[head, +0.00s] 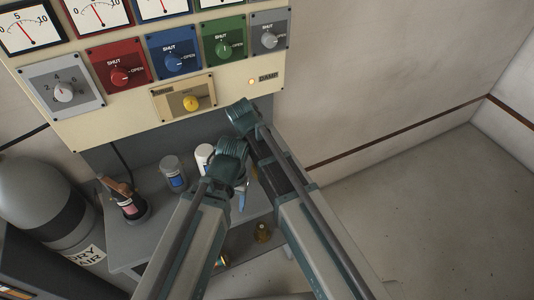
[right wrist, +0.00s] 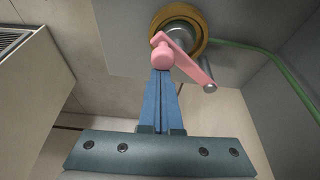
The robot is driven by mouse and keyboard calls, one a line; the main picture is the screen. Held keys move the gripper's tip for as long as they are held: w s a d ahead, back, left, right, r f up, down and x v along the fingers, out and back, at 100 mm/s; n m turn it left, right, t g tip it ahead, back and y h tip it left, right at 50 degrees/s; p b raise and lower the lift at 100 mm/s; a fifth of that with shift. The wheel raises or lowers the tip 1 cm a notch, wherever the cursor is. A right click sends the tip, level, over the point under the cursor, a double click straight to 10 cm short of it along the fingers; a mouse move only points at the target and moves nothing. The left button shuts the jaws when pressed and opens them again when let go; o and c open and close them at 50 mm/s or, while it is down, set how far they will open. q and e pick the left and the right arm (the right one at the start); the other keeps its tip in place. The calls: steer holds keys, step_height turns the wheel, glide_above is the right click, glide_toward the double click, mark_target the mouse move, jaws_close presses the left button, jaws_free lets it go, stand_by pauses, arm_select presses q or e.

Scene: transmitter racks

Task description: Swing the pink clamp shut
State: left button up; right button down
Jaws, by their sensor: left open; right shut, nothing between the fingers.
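The pink clamp (right wrist: 186,62) shows in the right wrist view as a flat arm with a rounded knob at its left end and a grey pin at its lower right end. It lies across a grey cylinder inside a brass ring (right wrist: 158,22). I cannot make out the clamp in the head view. My right gripper (right wrist: 162,72) is shut and empty, its blue fingertips just below the clamp's knob; I cannot tell if they touch it. My left gripper (head: 241,192) is open, its blue fingers partly hidden by its wrist, above the bench.
A cream panel (head: 120,128) with gauges and coloured knobs stands ahead. A grey bench (head: 158,215) holds small containers (head: 173,172) and a pink-labelled item (head: 130,207). A large gas cylinder (head: 45,205) stands left. A green hose (right wrist: 268,55) runs right of the ring. Floor at right is clear.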

steer(key=d, duration=0.4)
steer(key=w+p+v, duration=0.1)
steer(key=p+v, duration=0.9)
steer(key=shift+r, duration=0.3)
steer(key=shift+w+a, duration=0.1)
steer(key=shift+w, duration=0.05)
steer(key=s+d+f+n+y, duration=0.1)
steer(key=s+d+n+y, duration=0.3)
steer(key=s+d+n, duration=0.85)
steer(key=s+a+f+n+g+b, duration=0.1)
steer(key=s+a+f+n+b, duration=0.1)
steer(key=a, duration=0.4)
steer(key=s+a+f+n+h+b, duration=0.1)
steer(key=s+a+f+n+b, duration=0.1)
steer(key=a+f+b, duration=0.3)
steer(key=shift+s+a+f+n+g+h, duration=0.3)
steer(key=shift+a+n+g, duration=0.15)
steer(key=shift+a, duration=0.45)
